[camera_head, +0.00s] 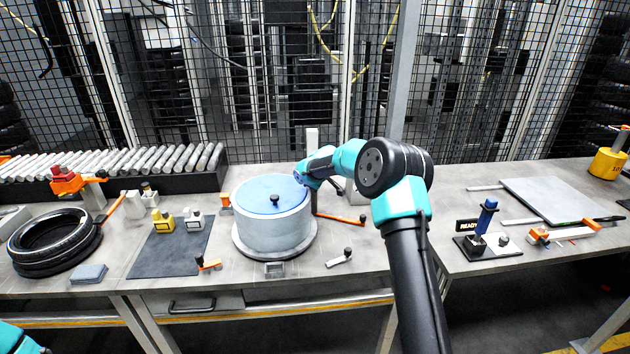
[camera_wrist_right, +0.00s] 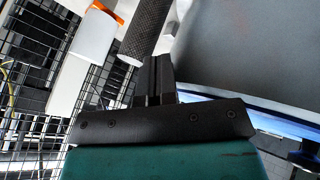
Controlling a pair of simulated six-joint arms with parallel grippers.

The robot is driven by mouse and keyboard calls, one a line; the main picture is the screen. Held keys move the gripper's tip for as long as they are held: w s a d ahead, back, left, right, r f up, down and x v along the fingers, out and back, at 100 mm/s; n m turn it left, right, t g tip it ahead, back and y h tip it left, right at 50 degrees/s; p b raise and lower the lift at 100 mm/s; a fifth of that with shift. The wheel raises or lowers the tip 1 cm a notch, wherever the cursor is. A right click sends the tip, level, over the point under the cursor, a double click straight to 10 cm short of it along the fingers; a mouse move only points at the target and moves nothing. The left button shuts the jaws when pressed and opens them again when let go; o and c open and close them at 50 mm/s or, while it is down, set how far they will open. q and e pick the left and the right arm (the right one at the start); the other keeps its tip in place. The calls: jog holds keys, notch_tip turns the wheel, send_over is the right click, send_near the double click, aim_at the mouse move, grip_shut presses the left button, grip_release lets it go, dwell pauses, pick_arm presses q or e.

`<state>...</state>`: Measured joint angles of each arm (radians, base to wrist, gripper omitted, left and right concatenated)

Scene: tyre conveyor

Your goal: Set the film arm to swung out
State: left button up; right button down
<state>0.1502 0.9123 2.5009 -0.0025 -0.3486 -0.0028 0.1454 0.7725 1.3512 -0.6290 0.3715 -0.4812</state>
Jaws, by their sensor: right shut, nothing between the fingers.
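A pale round drum (camera_head: 272,230) with a blue top and a small black knob stands on a round base at the middle of the bench. An orange bar (camera_head: 340,218) with a black knob at its end reaches out right of the drum, low over the bench; it may be the film arm, but I cannot tell. My right gripper (camera_head: 300,178) is at the drum's upper right edge, its fingers mostly hidden by my arm. In the right wrist view it (camera_wrist_right: 155,72) is shut and empty, close to a dark textured rod (camera_wrist_right: 146,32). My left gripper is out of view.
Black tyres (camera_head: 55,240) lie at the left, near a dark mat (camera_head: 168,252) with yellow and white pieces. A roller conveyor (camera_head: 120,163) and mesh fence stand behind. A grey plate (camera_head: 555,200) and a blue-handled tool (camera_head: 487,215) are on the right bench.

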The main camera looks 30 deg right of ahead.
jog(key=shift+w+f, duration=0.3)
jog(key=shift+f, duration=0.1)
